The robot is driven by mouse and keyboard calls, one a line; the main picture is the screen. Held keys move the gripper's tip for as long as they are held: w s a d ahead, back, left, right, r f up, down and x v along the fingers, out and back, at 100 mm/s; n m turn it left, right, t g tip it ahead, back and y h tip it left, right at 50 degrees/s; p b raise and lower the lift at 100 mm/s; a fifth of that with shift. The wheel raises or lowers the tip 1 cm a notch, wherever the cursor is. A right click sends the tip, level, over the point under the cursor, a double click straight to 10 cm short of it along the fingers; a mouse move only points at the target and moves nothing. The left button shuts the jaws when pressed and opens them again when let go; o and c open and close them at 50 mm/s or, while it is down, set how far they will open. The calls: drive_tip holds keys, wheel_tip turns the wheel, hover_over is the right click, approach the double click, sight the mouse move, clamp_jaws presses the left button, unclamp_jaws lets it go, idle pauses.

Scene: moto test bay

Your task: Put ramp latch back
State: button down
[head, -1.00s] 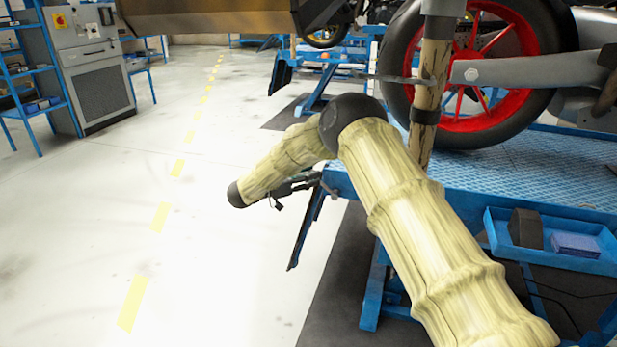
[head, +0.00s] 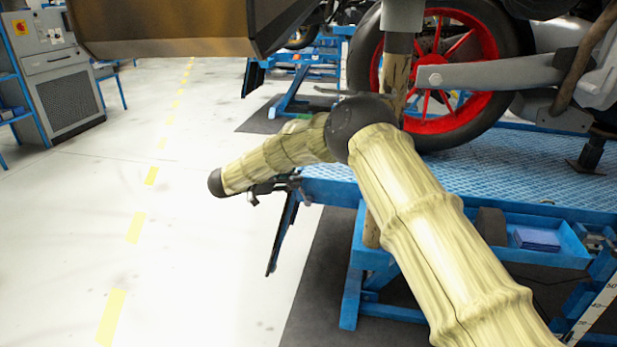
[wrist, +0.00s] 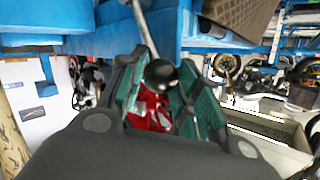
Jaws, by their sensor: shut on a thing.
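The ramp latch (wrist: 145,28) shows in the wrist view as a thin grey rod ending in a black ball knob (wrist: 161,73). My gripper (wrist: 158,80) is shut on it, with the knob between its two green-padded fingers. The rod runs up towards the blue bench edge (wrist: 110,38). In the head view my gripper (head: 272,186) is a small dark shape by the near left corner of the blue lift bench (head: 480,185). My forearm partly hides it there, and the latch cannot be made out. A narrow blue ramp edge (head: 283,235) hangs steeply below that corner.
A motorcycle with a red-rimmed wheel (head: 485,105) stands on the bench. A blue tray (head: 570,245) hangs on the bench side. A brown panel (head: 165,25) overhangs the top left. The floor (head: 140,240) on the left is clear, with a dashed yellow line.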

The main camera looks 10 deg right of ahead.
drive_tip(key=shift+r, duration=0.1)
drive_tip(key=c, duration=1)
unclamp_jaws()
drive_tip(key=shift+c, duration=0.2)
drive_tip(key=v, duration=1.2)
drive_tip(key=shift+c, duration=0.3)
